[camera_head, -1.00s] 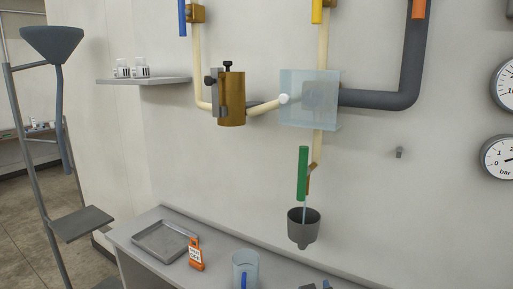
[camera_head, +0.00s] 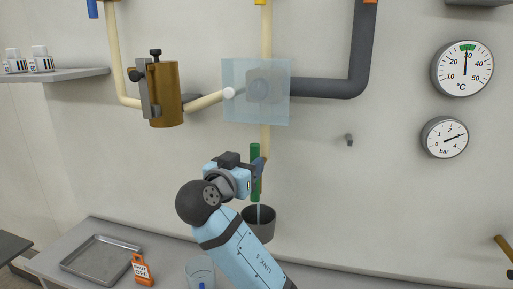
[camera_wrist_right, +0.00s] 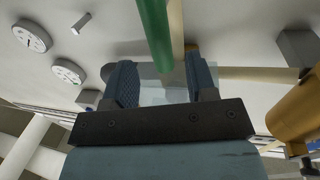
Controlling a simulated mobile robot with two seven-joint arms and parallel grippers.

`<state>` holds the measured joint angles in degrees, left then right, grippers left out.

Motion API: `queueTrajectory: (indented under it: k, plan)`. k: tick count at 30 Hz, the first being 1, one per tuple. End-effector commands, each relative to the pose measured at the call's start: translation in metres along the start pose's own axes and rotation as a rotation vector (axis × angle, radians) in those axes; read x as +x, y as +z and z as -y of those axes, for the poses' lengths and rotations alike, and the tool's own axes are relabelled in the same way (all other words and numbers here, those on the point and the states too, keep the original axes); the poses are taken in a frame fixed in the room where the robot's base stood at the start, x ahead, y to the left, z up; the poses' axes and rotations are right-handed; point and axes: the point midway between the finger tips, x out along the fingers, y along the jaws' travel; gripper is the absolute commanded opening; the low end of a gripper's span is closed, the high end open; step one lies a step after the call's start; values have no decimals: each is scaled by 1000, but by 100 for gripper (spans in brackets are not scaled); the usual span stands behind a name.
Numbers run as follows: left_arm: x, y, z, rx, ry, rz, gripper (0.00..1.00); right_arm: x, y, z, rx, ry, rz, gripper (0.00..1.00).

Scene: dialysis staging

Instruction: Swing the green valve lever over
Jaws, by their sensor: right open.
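The green valve lever (camera_head: 255,180) hangs nearly upright on the wall below a cream pipe. It also shows in the right wrist view (camera_wrist_right: 155,32), coming down from the top edge. My right gripper (camera_head: 258,168) is open right at the lever and partly covers it in the head view. In the right wrist view its two fingers (camera_wrist_right: 161,72) stand apart, with the lever's end seen in the gap between them. I cannot tell whether either finger touches the lever. My left gripper is in no view.
A dark funnel cup (camera_head: 261,224) sits just below the lever, with a thin pale stream above it. A clear box (camera_head: 235,90) covers fittings above. A brass cylinder (camera_head: 164,95) is to the left. Below are a tray (camera_head: 72,267), an orange tag (camera_head: 142,268) and a clear beaker (camera_head: 200,268).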

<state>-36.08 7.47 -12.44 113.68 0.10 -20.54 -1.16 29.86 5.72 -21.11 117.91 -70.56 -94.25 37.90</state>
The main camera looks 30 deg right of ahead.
Motion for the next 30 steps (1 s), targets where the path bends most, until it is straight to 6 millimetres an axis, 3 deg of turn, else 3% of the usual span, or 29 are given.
queueTrajectory:
  k: [3, 9, 22, 23, 27, 30]
  plan:
    - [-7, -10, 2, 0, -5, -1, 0, 26, -4, -1, -4, 3, -2, 52]
    - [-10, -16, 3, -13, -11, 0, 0, 55, -2, 0, -3, 2, 0, 52]
    - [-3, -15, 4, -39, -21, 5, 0, 66, 1, 0, -1, -1, 1, 52]
    - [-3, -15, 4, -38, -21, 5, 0, 66, 1, 0, -1, -1, 1, 49]
    - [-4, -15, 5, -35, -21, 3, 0, 66, 1, 0, -1, -1, 1, 17]
    - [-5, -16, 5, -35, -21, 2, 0, 66, 1, 0, -1, -1, 1, 0]
